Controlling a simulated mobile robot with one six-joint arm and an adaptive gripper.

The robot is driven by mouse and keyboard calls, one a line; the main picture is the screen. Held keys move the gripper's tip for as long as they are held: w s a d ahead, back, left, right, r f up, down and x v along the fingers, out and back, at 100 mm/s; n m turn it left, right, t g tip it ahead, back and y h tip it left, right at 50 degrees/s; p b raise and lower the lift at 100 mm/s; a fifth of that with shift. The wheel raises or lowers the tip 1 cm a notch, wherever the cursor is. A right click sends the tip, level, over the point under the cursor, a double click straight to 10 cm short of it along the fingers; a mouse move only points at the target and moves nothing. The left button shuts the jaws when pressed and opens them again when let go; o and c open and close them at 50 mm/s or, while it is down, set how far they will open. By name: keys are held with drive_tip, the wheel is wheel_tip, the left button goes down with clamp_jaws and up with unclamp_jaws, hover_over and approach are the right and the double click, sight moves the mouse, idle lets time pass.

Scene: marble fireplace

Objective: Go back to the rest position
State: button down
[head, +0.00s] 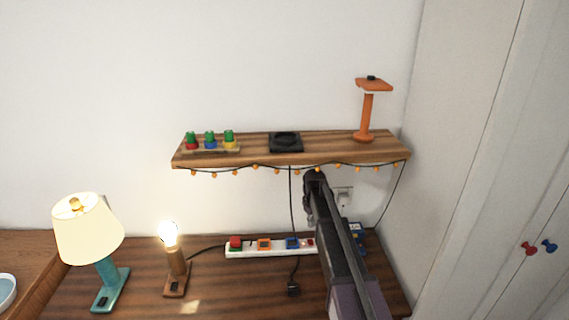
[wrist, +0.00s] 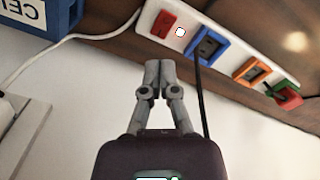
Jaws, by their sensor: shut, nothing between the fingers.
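My gripper (wrist: 153,75) is shut and empty in the wrist view, with its two grey fingertips together. Beyond its tips is a white power strip (wrist: 222,53) with a red switch, a blue-framed socket, an orange-framed socket and a red-and-green piece at its far end. A black cord runs from the blue socket. In the head view my arm reaches over the right part of the desk (head: 140,292), and its fingers are hidden there. The power strip (head: 270,251) lies on the desk to the left of my arm.
A wooden shelf (head: 255,152) hangs above, with a black pad (head: 286,142), an orange stand (head: 367,112) and several coloured pieces. A cream lamp (head: 88,230) and a lit bulb lamp (head: 174,262) stand at left. A blue box (wrist: 42,16) is near the strip.

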drive_tip(key=s+d+m, duration=0.1)
drive_tip(key=s+m, duration=0.5)
drive_tip(key=s, duration=2.1)
drive_tip(key=shift+s+r+p, duration=0.15)
drive_tip(key=shift+r+p, duration=0.2)
